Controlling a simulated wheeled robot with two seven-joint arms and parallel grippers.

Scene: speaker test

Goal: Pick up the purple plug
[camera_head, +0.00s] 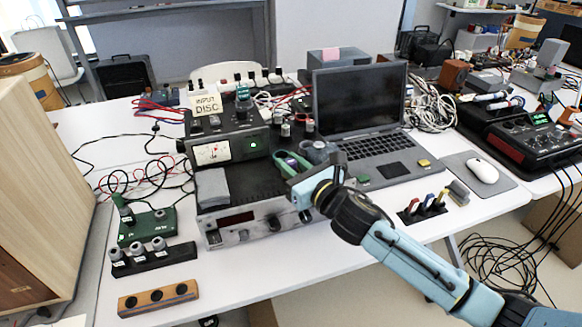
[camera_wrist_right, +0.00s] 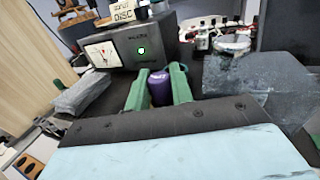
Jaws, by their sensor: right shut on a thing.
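The purple plug (camera_wrist_right: 161,90) shows in the right wrist view, between the two green fingers of my right gripper (camera_wrist_right: 160,88). My right gripper is shut on it. In the head view my right gripper (camera_head: 291,162) is over the black top of the bench instrument (camera_head: 248,188), in front of the black meter box (camera_head: 232,147). The plug is hidden or too small to make out there. The lower part of the plug is hidden by the gripper body in the wrist view, so I cannot tell whether it touches the surface. My left gripper is not in view.
A laptop (camera_head: 358,105) stands open right of the gripper. A grey cloth (camera_head: 212,187) lies on the instrument. A small rack of coloured plugs (camera_head: 424,208) and a mouse (camera_head: 482,170) are at right. Wooden (camera_head: 158,299) and black (camera_head: 152,259) holders stand front left. Loose cables lie around.

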